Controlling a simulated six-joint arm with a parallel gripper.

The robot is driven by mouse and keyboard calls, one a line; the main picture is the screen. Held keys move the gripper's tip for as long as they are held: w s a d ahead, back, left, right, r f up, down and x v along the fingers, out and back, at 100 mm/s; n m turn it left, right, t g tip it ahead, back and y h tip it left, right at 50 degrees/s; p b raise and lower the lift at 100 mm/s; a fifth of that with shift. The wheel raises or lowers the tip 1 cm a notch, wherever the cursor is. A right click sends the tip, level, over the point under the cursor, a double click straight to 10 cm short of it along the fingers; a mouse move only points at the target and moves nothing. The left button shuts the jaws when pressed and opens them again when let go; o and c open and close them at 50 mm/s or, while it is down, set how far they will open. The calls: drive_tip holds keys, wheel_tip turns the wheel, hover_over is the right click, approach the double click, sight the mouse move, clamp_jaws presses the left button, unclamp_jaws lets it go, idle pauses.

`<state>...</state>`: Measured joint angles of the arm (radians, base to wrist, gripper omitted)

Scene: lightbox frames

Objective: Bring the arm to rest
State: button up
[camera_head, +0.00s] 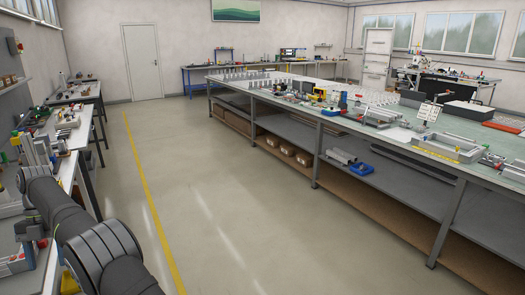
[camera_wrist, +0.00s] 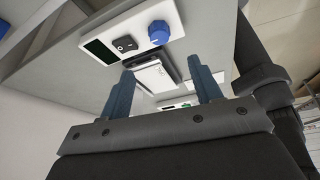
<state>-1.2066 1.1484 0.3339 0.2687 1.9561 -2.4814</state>
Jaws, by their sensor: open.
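My gripper (camera_wrist: 164,74) shows in the wrist view with its two blue-grey fingers apart and nothing held between them. Beyond the fingers is a white panel (camera_wrist: 173,15) with a dark green display, a black switch and a blue knob (camera_wrist: 159,33). A small white box-like part (camera_wrist: 153,74) shows in the gap between the fingers, further off. I cannot tell its distance. In the head view my dark arm reaches in from the bottom left along the left bench. The gripper cannot be made out there.
A cluttered bench (camera_head: 78,142) runs along the left wall beside my arm. A long workbench (camera_head: 437,158) with many tools and parts stands at the right. The floor (camera_head: 215,190) between them is clear, with a yellow line (camera_head: 148,200). A door (camera_head: 141,62) is at the back.

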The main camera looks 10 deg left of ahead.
drive_tip(key=shift+f, duration=0.15)
drive_tip(key=x, duration=1.1)
drive_tip(key=shift+s+d+f, duration=0.1)
drive_tip(key=shift+s+f, duration=0.1)
drive_tip(key=shift+f, duration=0.15)
